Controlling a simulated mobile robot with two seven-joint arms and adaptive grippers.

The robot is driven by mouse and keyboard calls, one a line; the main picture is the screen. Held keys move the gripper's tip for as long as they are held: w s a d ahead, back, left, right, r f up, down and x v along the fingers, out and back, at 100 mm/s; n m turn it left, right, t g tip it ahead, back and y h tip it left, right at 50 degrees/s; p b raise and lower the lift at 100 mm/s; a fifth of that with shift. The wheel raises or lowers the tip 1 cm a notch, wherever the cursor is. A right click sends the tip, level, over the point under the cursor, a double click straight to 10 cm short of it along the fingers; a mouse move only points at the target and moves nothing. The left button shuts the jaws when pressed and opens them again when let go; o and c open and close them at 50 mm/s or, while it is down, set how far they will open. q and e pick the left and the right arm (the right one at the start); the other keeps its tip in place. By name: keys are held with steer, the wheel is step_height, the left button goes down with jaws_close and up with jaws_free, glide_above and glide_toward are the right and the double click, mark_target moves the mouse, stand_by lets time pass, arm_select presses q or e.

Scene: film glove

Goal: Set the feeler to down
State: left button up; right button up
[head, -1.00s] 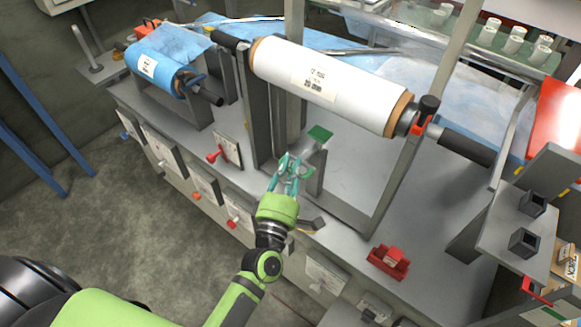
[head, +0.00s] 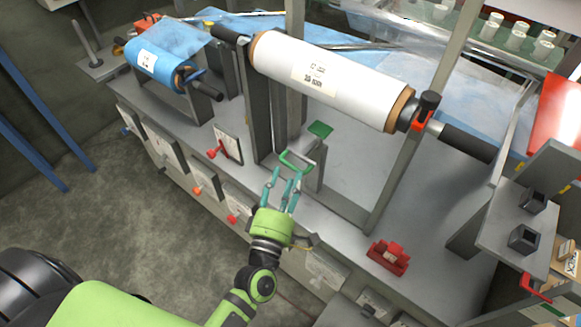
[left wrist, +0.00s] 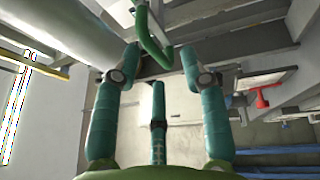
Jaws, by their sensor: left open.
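A green bent handle (head: 296,162) sits on a grey post beside the film stand. A flat green pad (head: 320,130) stands just above and right of it. I cannot tell for certain which of these green parts is the feeler. My left gripper (head: 283,178) is open and empty, its teal fingers just below and in front of the handle. In the left wrist view the handle (left wrist: 151,42) hangs at the top between the spread fingers (left wrist: 158,75), and they do not close on it. My right gripper is not in view.
A white film roll (head: 325,82) spans the stand above the bench. A blue roll (head: 158,70) lies at the left. A red lever (head: 217,151) is on the front panel left of my gripper, and a red block (head: 388,256) is to the right.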

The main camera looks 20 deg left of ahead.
arm_select(q)
steer(key=s+f, duration=0.1)
steer(key=s, duration=0.6)
steer(key=shift+s+d+f, duration=0.15)
steer(key=shift+s, duration=0.2)
steer(key=shift+f, duration=0.1)
steer(key=s+d+f+m+g+h, duration=0.1)
steer(key=s+f+m+g, duration=0.2)
steer(key=f, duration=0.6)
steer(key=s+f+m+g+h, duration=0.1)
steer(key=f+m+g+h, duration=0.3)
steer(key=f, duration=0.6)
steer(key=s+d+f+m+g+y, duration=0.1)
steer(key=s+f+m+g, duration=0.1)
steer(key=f+m, duration=0.55)
steer(key=s+a+f+m+g+y, duration=0.1)
steer(key=s+a+f+m+g, duration=0.2)
steer(key=s+f, duration=0.6)
steer(key=s+a+f+m+g+y, duration=0.2)
steer(key=s+a+f+m+g, duration=0.2)
steer(key=s+f, duration=0.6)
steer(key=s+a+g, duration=0.2)
steer(key=s+a, duration=0.1)
steer(key=s, duration=0.1)
steer(key=shift+a+f+g, duration=0.15)
steer(key=shift+a+g, duration=0.1)
steer(key=shift+g, duration=0.15)
